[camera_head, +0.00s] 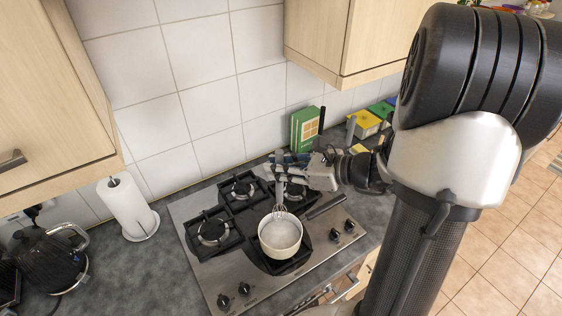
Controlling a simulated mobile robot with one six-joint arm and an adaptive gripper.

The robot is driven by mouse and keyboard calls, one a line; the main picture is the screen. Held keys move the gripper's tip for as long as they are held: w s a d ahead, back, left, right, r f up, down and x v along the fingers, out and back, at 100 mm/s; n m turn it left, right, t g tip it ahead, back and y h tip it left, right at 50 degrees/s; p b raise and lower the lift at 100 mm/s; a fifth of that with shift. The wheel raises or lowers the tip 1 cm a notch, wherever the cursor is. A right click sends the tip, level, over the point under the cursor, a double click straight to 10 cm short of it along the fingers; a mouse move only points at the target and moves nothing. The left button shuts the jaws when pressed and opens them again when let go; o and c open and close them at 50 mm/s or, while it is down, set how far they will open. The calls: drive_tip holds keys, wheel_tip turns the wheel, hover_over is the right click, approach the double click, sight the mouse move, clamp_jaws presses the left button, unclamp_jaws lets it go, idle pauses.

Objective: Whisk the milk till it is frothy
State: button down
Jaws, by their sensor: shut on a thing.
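A pale saucepan (279,247) with a dark handle (326,206) stands on the front right burner of the hob. White milk (281,232) shows inside it. A wire whisk (280,208) points down into the pan at its back rim. My gripper (285,176) is above the pan and shut on the whisk's handle. The whisk's lower end is hard to make out, so I cannot tell how deep it is in the milk. No froth can be made out at this size.
The steel hob (203,272) has black grates and knobs at its front. A paper towel roll (127,204) and a black kettle (50,265) stand to the left. A green box (305,128) and yellow packs (364,123) stand behind. Wall cupboards (345,40) hang above.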

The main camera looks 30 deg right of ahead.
sight(280, 196)
drive_tip(key=shift+f+b, duration=4.6)
drive_tip(key=shift+f, duration=1.05)
drive_tip(key=shift+w, duration=0.1)
